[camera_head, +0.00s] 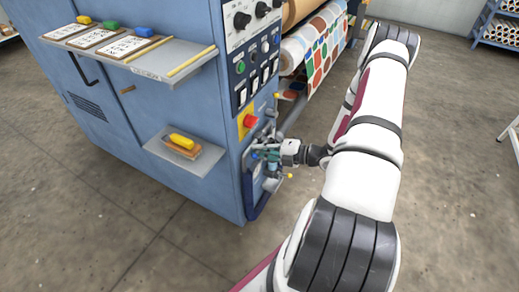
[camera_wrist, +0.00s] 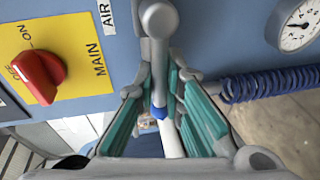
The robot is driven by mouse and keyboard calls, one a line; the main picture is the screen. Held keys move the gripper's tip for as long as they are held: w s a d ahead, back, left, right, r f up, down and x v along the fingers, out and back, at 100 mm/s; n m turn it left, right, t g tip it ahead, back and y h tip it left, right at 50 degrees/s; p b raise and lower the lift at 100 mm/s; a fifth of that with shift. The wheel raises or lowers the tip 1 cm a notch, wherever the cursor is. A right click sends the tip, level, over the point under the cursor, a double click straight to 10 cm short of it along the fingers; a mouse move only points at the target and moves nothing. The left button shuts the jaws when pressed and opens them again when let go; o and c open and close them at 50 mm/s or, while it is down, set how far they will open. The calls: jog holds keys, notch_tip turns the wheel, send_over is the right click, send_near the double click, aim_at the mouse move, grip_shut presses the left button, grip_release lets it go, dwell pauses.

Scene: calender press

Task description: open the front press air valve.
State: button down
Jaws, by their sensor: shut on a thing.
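The front press air valve shows in the wrist view as a grey lever (camera_wrist: 158,45) with a rounded end, next to an "AIR" label (camera_wrist: 104,14). My gripper (camera_wrist: 160,85) has its teal-padded fingers on both sides of the lever and is shut on it. A blue band and a pale part show below, between the fingers. In the head view my gripper (camera_head: 268,155) is at the lower front corner of the blue press (camera_head: 228,150). There the lever is too small and too covered to make out.
A red main switch (camera_wrist: 38,76) on a yellow plate sits left of the lever. A pressure gauge (camera_wrist: 297,24) and a coiled blue hose (camera_wrist: 265,85) are to the right. A small shelf (camera_head: 160,149) juts from the press. The floor beside the press is clear.

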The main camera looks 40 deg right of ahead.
jog(key=c, duration=1.7)
grip_release()
jog(key=shift+o, duration=0.2)
jog(key=v, duration=1.2)
